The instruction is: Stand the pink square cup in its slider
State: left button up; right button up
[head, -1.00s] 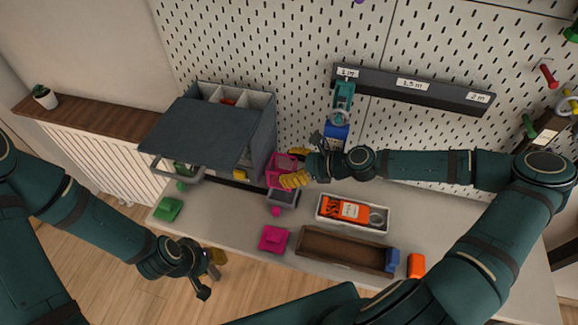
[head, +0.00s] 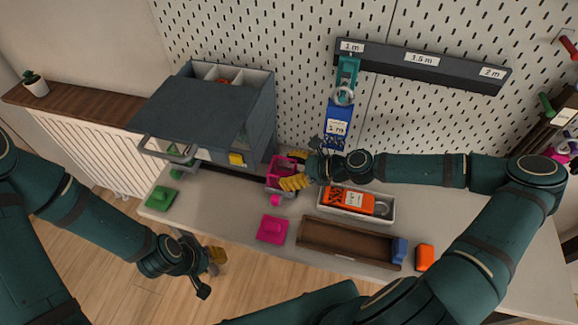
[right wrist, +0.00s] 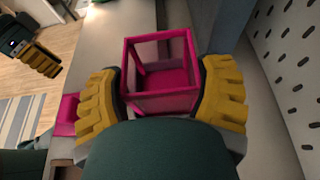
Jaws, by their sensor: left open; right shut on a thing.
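The pink square cup (head: 283,164) is an open box with see-through sides and pink edges. My right gripper (head: 293,175) is shut on it. In the right wrist view, the cup (right wrist: 160,75) sits between the yellow fingers of that gripper (right wrist: 163,98). My left gripper (head: 212,260) is open and empty, off the counter's front edge.
A grey cabinet (head: 205,110) stands left of the cup. A pink block (head: 272,229) and a green block (head: 160,198) lie on the counter. A white tray with an orange item (head: 345,199) and a brown tray (head: 345,240) are to the right. The pegboard rises behind.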

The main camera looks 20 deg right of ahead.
jog(key=shift+f, duration=0.1)
jog(key=o, duration=1.2)
jog(key=v, duration=0.5)
jog(key=shift+f, duration=0.1)
jog(key=s+d, duration=0.2)
jog(key=d, duration=0.1)
jog(key=s+d, duration=0.2)
jog(key=d, duration=0.1)
jog(key=s+d, duration=0.2)
jog(key=d, duration=0.2)
jog(key=shift+s, duration=0.35)
